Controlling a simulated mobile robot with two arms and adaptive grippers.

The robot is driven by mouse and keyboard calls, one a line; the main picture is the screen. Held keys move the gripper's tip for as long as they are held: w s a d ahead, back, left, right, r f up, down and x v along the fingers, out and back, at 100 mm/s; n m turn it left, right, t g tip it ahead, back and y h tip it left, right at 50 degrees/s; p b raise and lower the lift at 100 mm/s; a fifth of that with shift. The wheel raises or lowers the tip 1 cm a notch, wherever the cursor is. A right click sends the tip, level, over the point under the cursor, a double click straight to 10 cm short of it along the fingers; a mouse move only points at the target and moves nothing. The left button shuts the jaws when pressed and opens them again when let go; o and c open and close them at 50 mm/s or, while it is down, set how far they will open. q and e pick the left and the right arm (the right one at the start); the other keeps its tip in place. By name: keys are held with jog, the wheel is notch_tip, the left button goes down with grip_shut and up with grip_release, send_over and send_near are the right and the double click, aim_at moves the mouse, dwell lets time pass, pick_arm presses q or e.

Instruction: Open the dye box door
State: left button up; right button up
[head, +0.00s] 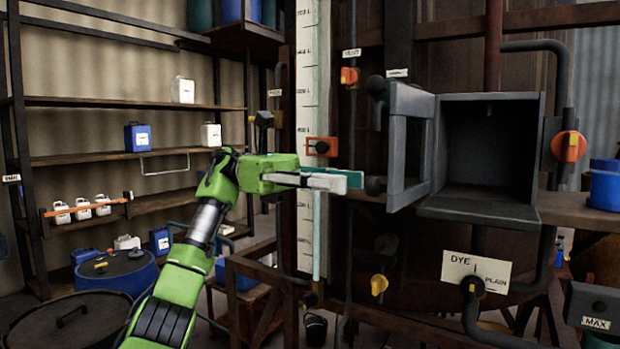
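The dye box (482,205) is a dark grey box on the wall right of centre, and its empty inside shows. Its door (397,150), a grey frame with a pane, stands swung out to the left, clear of the opening. Dark round knobs (375,186) show at the door's left side. My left gripper (345,181) reaches in from the left, its pale and teal fingers pointing right, close to the lower knob. I cannot tell if they touch it. The fingers overlap side-on, so their gap is hidden. My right gripper is out of view.
A white scale strip (312,90) stands behind my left arm. Orange valves (570,146) and pipes flank the box. A sign reading "DYE" and "PLAIN" (476,272) hangs below it. Shelves (90,157) with jugs stand left. Blue drums (118,272) stand low left.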

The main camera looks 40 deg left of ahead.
pick_arm(q)
jog(key=a, duration=0.7)
jog(key=shift+s, duration=0.2)
dwell(0.4)
